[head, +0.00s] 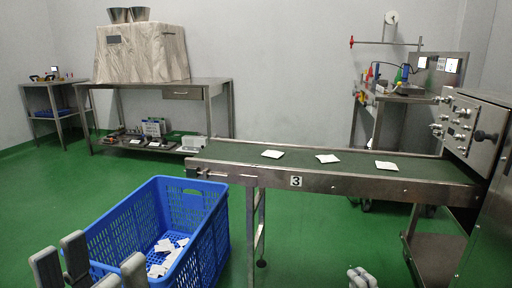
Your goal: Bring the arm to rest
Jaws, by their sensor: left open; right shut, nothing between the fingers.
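My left gripper (98,262) shows at the bottom left with its grey fingers spread and nothing between them. It is in front of the near left corner of the blue crate (213,222) and hides part of it. My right gripper (362,278) shows only at the bottom edge, right of centre. Its fingertips are together and empty, over the floor in front of the conveyor. The rest of both arms is out of view.
A steel conveyor (345,181) numbered 3 crosses the middle right and carries three white teabags (327,159). Several teabags (160,262) lie in the crate. A machine with knobs (474,125) stands at the right. Green floor is open at left.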

